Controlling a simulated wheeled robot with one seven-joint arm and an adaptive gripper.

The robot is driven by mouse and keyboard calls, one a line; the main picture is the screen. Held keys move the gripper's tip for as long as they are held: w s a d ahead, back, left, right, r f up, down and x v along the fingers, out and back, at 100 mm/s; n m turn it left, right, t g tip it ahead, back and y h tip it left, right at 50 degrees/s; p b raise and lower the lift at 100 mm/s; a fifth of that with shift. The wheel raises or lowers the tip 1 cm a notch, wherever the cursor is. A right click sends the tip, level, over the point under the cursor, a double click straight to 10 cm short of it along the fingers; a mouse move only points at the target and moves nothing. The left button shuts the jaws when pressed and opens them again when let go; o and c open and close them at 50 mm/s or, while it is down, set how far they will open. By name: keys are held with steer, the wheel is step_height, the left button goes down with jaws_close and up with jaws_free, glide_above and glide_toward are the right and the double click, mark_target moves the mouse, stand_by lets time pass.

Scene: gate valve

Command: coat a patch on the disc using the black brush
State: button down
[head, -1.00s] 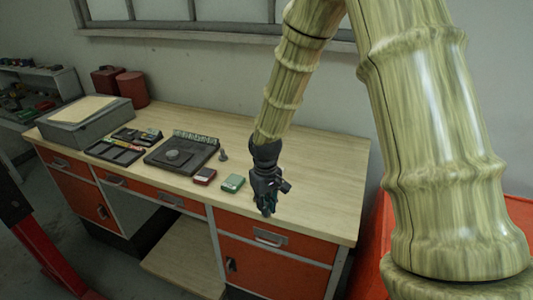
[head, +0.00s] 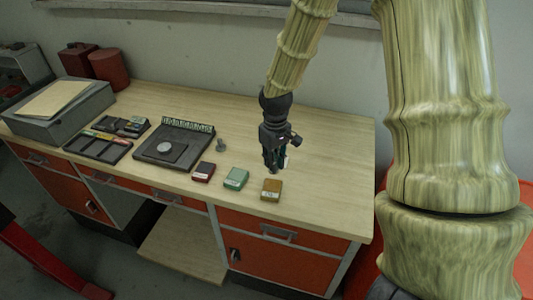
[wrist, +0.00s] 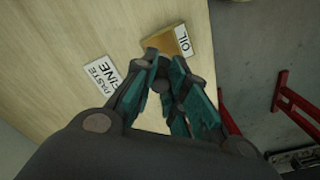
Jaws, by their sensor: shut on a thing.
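The dark round disc (head: 165,148) sits on a black plate (head: 192,153) at the middle left of the bench. My gripper (head: 273,165) is over the bench, right of the plate and just behind the brown box. Its teal fingers are shut on a small dark piece, which I take to be the black brush; its tip (head: 273,172) shows below them. In the wrist view the fingers (wrist: 165,88) hide most of it. The brown box (head: 271,189) has an OIL label in the wrist view (wrist: 168,42). A green box (head: 236,178) and a dark red box (head: 203,171) stand left of it.
A small grey knobbed piece (head: 221,145) stands right of the plate. A black tray (head: 98,146) with tools lies at left, beside a grey case (head: 62,105) and red cans (head: 110,67). The bench's right part is clear.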

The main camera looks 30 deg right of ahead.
steer(key=shift+s+a+f, duration=0.1)
steer(key=shift+s+f, duration=0.1)
steer(key=f+b, duration=0.3)
steer(key=shift+w+a, duration=0.15)
steer(key=shift+w, duration=0.15)
steer(key=shift+s+f+b, duration=0.15)
steer(key=shift+f+b, duration=0.5)
steer(key=shift+b, duration=0.1)
steer(key=shift+f+b, duration=0.45)
steer(key=shift+f, duration=0.15)
steer(key=shift+s+f, duration=0.1)
steer(key=shift+f, duration=0.4)
stand_by(1.9)
steer(key=shift+r, duration=0.1)
steer(key=shift+r+p, duration=3.2)
steer(key=shift+r, duration=0.25)
